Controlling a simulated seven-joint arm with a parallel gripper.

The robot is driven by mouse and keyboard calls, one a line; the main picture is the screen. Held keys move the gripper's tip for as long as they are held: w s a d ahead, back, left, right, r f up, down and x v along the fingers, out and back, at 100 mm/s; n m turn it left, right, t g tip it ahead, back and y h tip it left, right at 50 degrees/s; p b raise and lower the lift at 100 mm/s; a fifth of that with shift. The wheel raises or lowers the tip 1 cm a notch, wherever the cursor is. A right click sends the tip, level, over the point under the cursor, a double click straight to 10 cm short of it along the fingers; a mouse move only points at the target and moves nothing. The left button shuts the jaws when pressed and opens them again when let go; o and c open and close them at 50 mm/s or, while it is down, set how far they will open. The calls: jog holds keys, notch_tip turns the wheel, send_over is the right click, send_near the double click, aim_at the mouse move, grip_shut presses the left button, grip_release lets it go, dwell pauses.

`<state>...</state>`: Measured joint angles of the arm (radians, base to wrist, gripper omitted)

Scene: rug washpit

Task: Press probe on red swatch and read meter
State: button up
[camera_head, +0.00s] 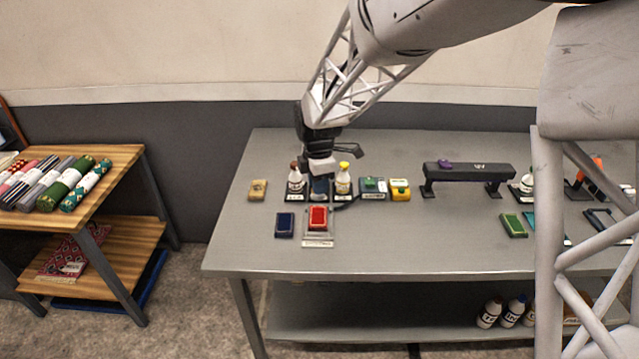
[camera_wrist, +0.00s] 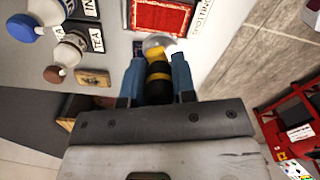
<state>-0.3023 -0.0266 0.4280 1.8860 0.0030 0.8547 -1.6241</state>
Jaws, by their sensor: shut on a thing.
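My gripper (camera_head: 321,172) is above the left part of the grey table. In the wrist view its blue fingers (camera_wrist: 158,72) are shut on a black probe (camera_wrist: 158,86) with a yellow band and a pale rounded tip. The red swatch (camera_head: 318,217) lies on a pale tray at the table's front left. It also shows at the top of the wrist view (camera_wrist: 160,17), just beyond the probe tip. The tip appears apart from the red face; its height is unclear. A small box with a green display (camera_head: 373,185), likely the meter, stands right of the gripper. Its reading is too small to tell.
A brown-capped bottle (camera_head: 294,182) and a yellow-capped bottle (camera_head: 343,181) stand close beside the gripper. A dark blue pad (camera_head: 284,225) lies left of the swatch, and a tan block (camera_head: 257,190) behind it. The table's middle front is clear. A black raised bar (camera_head: 468,172) stands at the right.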

jog(key=shift+f, duration=0.1)
jog(key=shift+f, duration=2.9)
jog(key=shift+f, duration=0.6)
dwell(1.0)
jog(key=shift+r, duration=3.55)
jog(key=shift+d, duration=0.1)
